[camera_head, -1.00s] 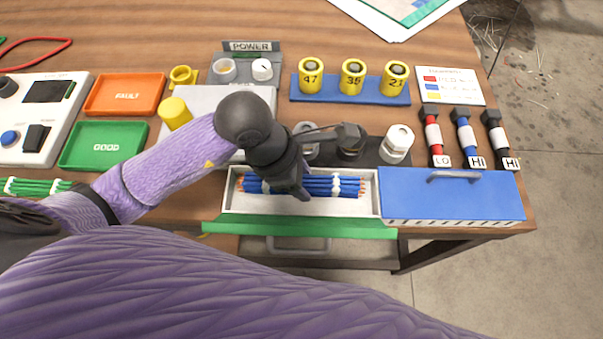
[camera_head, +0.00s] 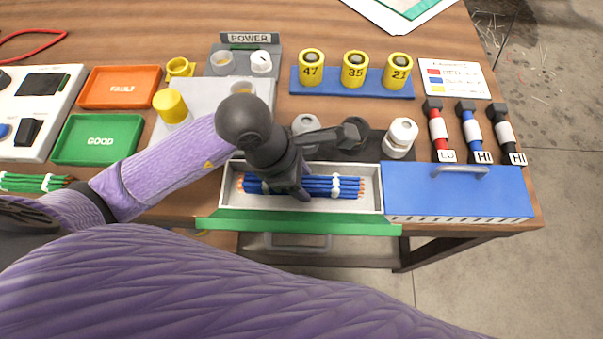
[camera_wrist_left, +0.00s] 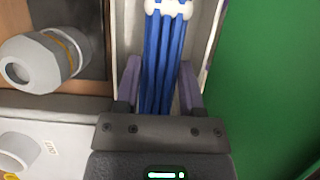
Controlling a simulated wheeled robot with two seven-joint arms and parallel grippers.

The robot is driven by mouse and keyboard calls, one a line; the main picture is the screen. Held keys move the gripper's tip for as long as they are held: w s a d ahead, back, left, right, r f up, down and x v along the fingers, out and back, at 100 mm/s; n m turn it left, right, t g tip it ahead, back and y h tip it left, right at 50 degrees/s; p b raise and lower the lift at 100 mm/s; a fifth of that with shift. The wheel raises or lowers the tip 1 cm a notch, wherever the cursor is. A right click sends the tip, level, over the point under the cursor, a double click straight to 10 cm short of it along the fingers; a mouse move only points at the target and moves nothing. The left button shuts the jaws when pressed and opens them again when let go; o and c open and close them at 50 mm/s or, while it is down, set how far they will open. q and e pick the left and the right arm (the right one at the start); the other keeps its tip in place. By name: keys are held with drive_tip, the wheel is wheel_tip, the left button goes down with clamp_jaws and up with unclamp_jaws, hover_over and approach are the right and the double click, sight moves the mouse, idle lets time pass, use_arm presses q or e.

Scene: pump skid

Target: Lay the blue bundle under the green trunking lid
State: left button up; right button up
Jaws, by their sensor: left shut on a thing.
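The blue bundle (camera_head: 325,186), blue wires with copper ends and white ties, lies lengthwise inside the open white trunking (camera_head: 372,203). My left gripper (camera_head: 303,192) is shut on the bundle near its middle, and the wrist and fingers hide part of it. In the left wrist view the blue bundle (camera_wrist_left: 165,52) runs between the two purple fingers (camera_wrist_left: 158,92). The green trunking lid (camera_head: 300,223) hangs open along the trunking's front edge, and it fills the right of the left wrist view (camera_wrist_left: 270,90). My right gripper does not show.
A blue cover with a handle (camera_head: 455,190) adjoins the trunking on the right. Grey cable glands (camera_head: 401,138) stand just behind it. A green GOOD tray (camera_head: 98,139) and an orange FAULT tray (camera_head: 119,88) are at left. A green bundle (camera_head: 35,182) lies at the left edge.

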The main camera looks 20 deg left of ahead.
use_arm(q)
drive_tip(key=shift+f+b, duration=0.95)
drive_tip(key=shift+f, duration=0.3)
drive_tip(key=o, duration=1.2)
